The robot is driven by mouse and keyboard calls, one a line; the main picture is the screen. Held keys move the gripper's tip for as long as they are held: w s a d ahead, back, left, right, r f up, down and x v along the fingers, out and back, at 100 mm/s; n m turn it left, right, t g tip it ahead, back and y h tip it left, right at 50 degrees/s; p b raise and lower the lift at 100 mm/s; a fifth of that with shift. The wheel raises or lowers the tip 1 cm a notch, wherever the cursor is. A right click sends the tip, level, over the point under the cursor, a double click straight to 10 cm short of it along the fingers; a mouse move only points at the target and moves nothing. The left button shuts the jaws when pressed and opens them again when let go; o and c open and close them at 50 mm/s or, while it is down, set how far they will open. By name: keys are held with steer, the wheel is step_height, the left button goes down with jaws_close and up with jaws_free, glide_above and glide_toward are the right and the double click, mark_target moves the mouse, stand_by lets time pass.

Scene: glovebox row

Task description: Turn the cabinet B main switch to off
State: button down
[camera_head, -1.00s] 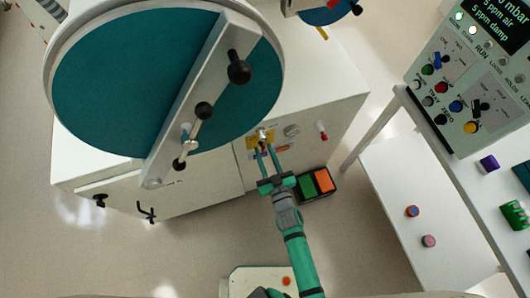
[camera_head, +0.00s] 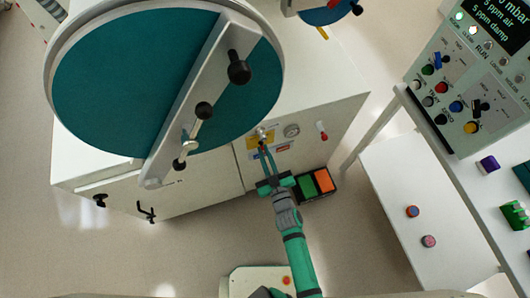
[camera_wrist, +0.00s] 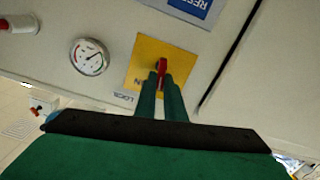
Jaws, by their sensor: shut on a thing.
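The main switch is a red handle (camera_wrist: 162,68) on a yellow plate (camera_wrist: 180,54), on the white cabinet front. The yellow plate also shows in the head view (camera_head: 253,141). My gripper (camera_wrist: 163,78) reaches the switch from below, its two green fingers close together on the red handle. In the head view my gripper (camera_head: 263,146) is at the cabinet front, below the big round teal door. The fingertips hide part of the handle. Lettering at the plate's lower edge is partly covered by the fingers.
A round gauge (camera_wrist: 90,57) and a red-tipped knob (camera_head: 323,136) sit beside the switch. A blue label (camera_wrist: 190,8) is above it. A box with green and orange pads (camera_head: 316,184) stands on the floor close to my arm. A white table (camera_head: 420,200) is at the right.

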steer(key=shift+a+n, duration=0.2)
steer(key=shift+n, duration=1.6)
steer(key=c, duration=1.8)
jaws_free()
steer(key=shift+f, duration=0.1)
steer(key=shift+c, duration=0.2)
steer(key=shift+d, duration=0.1)
steer(key=v, duration=1)
steer(key=shift+s, duration=0.4)
